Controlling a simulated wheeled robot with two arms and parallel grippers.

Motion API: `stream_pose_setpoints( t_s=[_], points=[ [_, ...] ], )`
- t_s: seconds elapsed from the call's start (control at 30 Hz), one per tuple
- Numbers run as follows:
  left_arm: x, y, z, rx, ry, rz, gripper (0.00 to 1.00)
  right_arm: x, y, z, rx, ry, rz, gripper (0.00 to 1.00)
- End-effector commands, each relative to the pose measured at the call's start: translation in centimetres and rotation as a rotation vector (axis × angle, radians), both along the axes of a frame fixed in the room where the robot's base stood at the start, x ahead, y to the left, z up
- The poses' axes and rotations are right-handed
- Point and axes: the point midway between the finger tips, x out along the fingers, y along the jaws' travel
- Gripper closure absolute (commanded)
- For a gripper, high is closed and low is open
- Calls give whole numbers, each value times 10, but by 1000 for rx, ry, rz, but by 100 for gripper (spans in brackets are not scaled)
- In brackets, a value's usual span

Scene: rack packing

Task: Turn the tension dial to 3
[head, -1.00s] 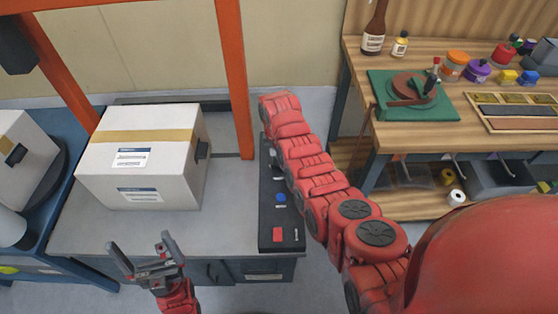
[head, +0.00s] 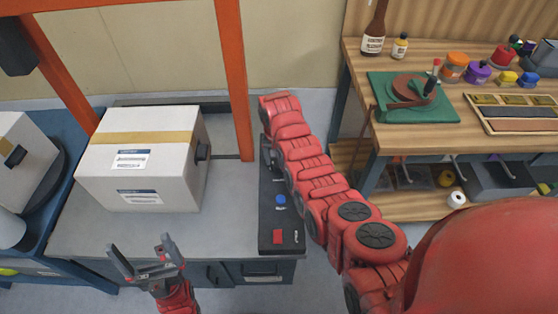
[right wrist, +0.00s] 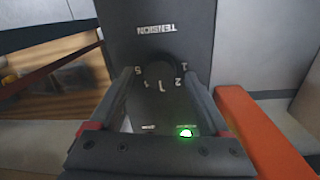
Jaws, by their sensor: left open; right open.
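The tension dial (right wrist: 159,72) is a dark round knob on a dark panel (right wrist: 184,26), under the upside-down word TENSION in the right wrist view. Readable digits around it are 1, 2, 4 and 5. A pale mark between 2 and 4 is too small to read surely as a digit or pointer. My right gripper (right wrist: 160,76) is open, with one finger on each side of the dial; I cannot tell whether they touch it. My left gripper (head: 146,262) is open and empty at the bench front.
A green light (right wrist: 186,132) glows on the panel. In the head view the panel strip (head: 268,222) has a blue button (head: 281,199) and a red button (head: 277,237). A white carton (head: 105,182) stands on the grey bench (head: 75,236). An orange post (head: 236,80) rises behind.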

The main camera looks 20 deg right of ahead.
Motion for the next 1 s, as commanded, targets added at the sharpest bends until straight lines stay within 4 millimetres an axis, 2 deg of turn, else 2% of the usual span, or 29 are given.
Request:
stream_pose_setpoints(
  t_s=[0.17,0.27,0.33,0.43,0.6,0.8,1.0],
  points=[
    [0,0,-3,0,0,0,0,2,2,24,1,-7,1,19],
    [0,0,-7,0,0,0,0,4,3,51,0,-11,1,19],
    [0,0,7,0,1,0,0,4,4,78,0,-8,0,19],
    [0,0,28,0,0,0,0,4,4,108,0,-2,-2,19],
    [0,0,57,0,0,0,0,4,7,144,2,-2,-2,19],
    [0,0,68,0,0,0,0,5,9,165,2,-2,0,19],
    [0,0,70,0,0,0,0,5,9,170,-1,-2,-1,19]
  ],
)
